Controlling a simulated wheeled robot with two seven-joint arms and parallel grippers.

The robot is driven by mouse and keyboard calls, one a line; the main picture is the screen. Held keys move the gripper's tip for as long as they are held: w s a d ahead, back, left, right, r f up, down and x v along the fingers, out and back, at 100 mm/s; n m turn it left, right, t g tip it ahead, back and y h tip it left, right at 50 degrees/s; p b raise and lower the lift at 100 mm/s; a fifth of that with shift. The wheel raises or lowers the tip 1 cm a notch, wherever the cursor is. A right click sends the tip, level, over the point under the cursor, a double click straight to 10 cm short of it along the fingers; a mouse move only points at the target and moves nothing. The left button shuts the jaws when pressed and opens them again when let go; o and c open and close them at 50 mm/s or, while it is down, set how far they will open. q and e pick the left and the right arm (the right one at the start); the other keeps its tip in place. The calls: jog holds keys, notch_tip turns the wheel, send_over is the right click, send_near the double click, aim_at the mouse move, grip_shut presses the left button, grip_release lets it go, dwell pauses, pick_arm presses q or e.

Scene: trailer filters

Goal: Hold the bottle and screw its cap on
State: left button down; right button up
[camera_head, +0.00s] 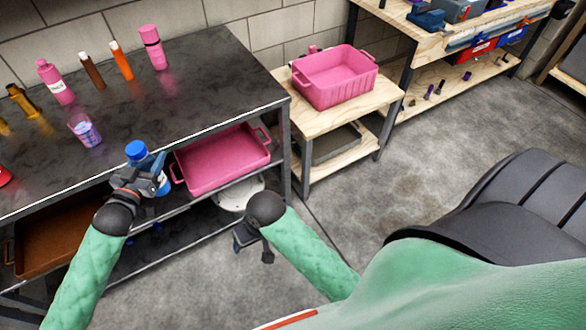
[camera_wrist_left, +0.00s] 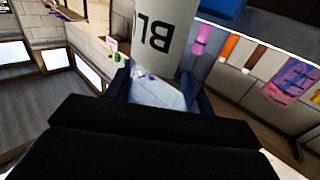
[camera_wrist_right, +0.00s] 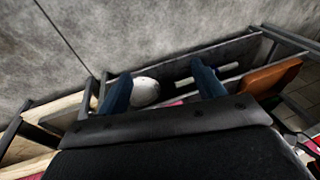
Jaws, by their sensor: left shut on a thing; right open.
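A bottle with a blue cap (camera_head: 136,150) is in my left gripper (camera_head: 146,176), just in front of the dark table's edge. The bottle's blue body (camera_head: 162,184) shows beside the fingers; its white label (camera_wrist_left: 165,35), with upside-down letters, fills the top middle of the left wrist view. The cap sits at the bottle's upper end; I cannot tell how tightly. My right gripper (camera_wrist_right: 161,87) is open and empty, pointing down away from the bottle. It shows in the head view (camera_head: 254,246), low in front of the table, its fingers partly hidden by the wrist.
Another pink bin (camera_head: 335,78) stands on a wooden table. Floor is clear at right.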

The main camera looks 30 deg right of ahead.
jog(key=s+d+f+n+h, duration=0.1)
jog(key=s+d, duration=0.5)
jog(key=s, duration=0.7)
jog(key=shift+f+n, duration=0.15)
jog(key=shift+n, duration=0.35)
pick_arm(q)
jog(key=shift+r, duration=0.1)
pick_arm(e)
jog(key=shift+d, duration=0.1)
